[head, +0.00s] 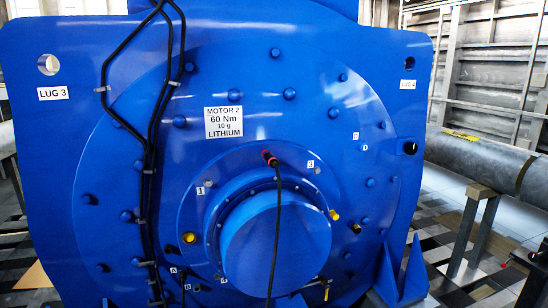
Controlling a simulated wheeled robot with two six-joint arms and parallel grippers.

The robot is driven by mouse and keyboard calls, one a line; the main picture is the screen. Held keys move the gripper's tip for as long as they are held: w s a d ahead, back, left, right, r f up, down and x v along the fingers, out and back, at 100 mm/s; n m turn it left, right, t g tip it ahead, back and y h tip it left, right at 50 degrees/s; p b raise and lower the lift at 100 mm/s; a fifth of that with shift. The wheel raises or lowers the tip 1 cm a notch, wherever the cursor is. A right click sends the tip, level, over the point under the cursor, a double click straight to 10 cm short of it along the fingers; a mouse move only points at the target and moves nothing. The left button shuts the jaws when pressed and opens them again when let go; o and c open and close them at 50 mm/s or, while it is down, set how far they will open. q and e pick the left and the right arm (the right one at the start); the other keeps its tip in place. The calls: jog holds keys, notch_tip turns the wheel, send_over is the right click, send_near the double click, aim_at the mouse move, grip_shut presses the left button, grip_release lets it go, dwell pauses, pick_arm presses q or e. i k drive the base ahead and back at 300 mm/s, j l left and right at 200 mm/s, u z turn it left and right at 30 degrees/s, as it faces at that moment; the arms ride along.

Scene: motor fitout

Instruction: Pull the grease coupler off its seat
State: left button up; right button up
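The grease coupler (270,158), dark with a red part, sits on the upper part of the blue motor's round end cover. A black hose (277,215) runs from it straight down across the front of the protruding round cap. The seat under the coupler is hidden by it. Neither of my grippers shows in the head view.
The blue motor (70,150) fills most of the view, with bolts and a "MOTOR 2, 60 Nm, 10 g LITHIUM" label (223,122). Black cables (150,190) run down its left side. Yellow fittings (189,238) flank the cap. A grey pipe (490,165) on a stand is at right.

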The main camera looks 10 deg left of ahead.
aim_at(268, 158)
jog(key=i+l, duration=2.35)
jog(key=i, duration=0.2)
jog(key=u, duration=2.6)
